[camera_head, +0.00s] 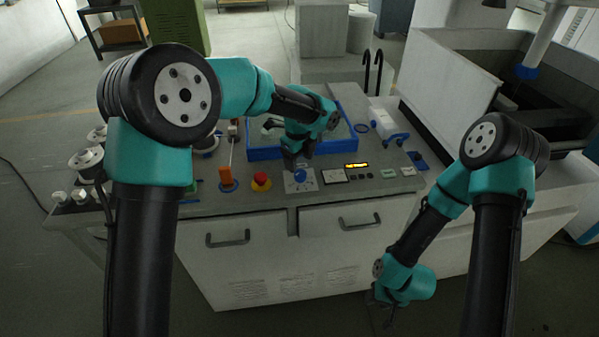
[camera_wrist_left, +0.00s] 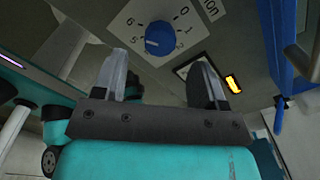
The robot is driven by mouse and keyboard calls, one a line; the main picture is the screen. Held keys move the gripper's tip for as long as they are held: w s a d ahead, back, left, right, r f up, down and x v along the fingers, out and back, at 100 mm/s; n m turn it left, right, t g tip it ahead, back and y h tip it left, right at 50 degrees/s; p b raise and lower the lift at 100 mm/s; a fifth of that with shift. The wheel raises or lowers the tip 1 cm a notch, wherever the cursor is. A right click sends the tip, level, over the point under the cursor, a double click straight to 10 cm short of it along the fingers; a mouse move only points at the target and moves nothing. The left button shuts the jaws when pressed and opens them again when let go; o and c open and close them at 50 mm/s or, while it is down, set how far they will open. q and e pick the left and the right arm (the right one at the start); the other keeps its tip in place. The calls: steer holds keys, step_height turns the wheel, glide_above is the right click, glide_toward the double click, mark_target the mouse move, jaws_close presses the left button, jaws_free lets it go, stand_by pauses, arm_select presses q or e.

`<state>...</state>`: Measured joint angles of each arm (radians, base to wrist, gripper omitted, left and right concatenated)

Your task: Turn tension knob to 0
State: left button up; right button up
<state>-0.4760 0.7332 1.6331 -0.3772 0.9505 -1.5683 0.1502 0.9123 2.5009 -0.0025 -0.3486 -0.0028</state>
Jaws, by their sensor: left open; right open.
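The blue tension knob (camera_head: 300,175) sits on a white dial plate at the front edge of the bench top. In the left wrist view the knob (camera_wrist_left: 160,39) has numbers around it, with 0, 1, 2, 5 and 6 readable. A pale mark on the knob faces the side of the 5. My left gripper (camera_head: 292,160) is just above and behind the knob, apart from it. Its two fingers (camera_wrist_left: 165,75) are spread and empty, with the knob beyond the gap. My right gripper (camera_head: 384,308) hangs low in front of the cabinet, dark and hard to make out.
A blue-rimmed tray (camera_head: 265,153) lies behind. Blue-handled tool (camera_head: 396,138) and white spools (camera_head: 86,158) are at the sides.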

mark_target(299, 172)
arm_select(q)
steer(key=shift+f, duration=2.75)
steer(key=shift+c, duration=0.2)
steer(key=c, duration=0.9)
